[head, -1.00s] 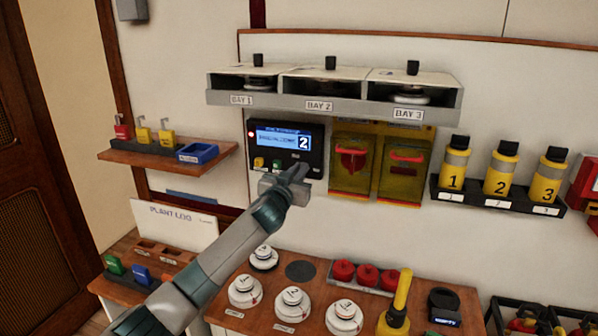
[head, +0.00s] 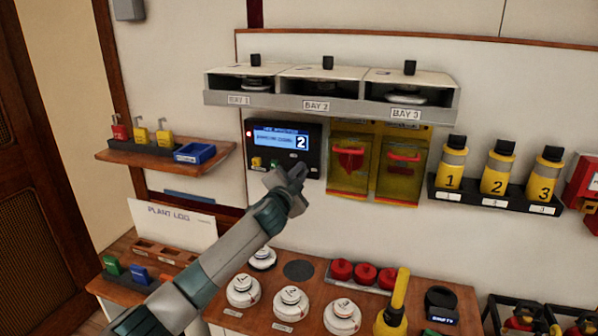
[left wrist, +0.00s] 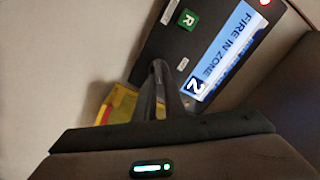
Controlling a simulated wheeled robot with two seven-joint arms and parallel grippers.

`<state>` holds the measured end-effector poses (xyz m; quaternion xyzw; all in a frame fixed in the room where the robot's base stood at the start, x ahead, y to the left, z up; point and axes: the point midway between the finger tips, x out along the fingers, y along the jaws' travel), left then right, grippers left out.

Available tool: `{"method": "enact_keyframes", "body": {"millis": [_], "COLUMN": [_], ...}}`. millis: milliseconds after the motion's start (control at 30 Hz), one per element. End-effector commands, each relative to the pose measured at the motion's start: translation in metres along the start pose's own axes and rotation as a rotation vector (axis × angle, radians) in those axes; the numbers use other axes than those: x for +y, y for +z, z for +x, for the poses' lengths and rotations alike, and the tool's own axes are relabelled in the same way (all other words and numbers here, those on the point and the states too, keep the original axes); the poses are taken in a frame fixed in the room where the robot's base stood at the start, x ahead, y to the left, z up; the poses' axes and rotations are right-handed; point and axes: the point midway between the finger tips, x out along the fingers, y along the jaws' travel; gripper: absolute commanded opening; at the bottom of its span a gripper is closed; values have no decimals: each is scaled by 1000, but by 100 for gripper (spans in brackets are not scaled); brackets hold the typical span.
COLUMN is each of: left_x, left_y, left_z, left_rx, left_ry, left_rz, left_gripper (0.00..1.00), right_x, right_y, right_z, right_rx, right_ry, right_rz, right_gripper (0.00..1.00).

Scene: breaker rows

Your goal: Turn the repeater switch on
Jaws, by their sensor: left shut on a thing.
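The black repeater panel (head: 264,172) hangs on the wall in the head view, with a lit blue display (head: 275,141) that shows a 2. In the left wrist view the display (left wrist: 222,50) reads FIRE IN ZONE 2, beside a green square (left wrist: 190,18) marked R. My left gripper (head: 297,171) is at the panel's lower right. In the left wrist view its dark fingers (left wrist: 165,80) are together at the panel edge, shut on a small part that they hide. I cannot make out the switch or its position. My right gripper is not in view.
Yellow covered boxes (head: 350,165) hang just right of the panel. The bay shelf (head: 318,106) juts out above it. A wooden counter (head: 400,272) with round white detectors (head: 290,302) lies below, and numbered yellow canisters (head: 498,168) stand at the right.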

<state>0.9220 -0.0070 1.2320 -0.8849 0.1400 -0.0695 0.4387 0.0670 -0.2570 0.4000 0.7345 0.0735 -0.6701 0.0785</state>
Motion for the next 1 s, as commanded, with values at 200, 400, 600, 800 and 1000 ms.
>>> {"method": "enact_keyframes", "body": {"millis": [200,400,600,800,1000], "left_x": [2,4,7,8,9], "left_y": [0,1,1,2,3], "left_z": [0,0,0,0,0], "left_rx": [-1,0,1,1,1], "left_ry": [1,1,2,2,2], "left_rz": [207,390,536,627,664], "left_gripper": [0,0,0,0,0], "right_x": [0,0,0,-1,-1], "right_y": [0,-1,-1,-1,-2], "right_z": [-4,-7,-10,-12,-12], "right_rx": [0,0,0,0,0], "right_ry": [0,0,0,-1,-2], "right_rz": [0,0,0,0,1], "right_gripper": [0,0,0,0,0]}}
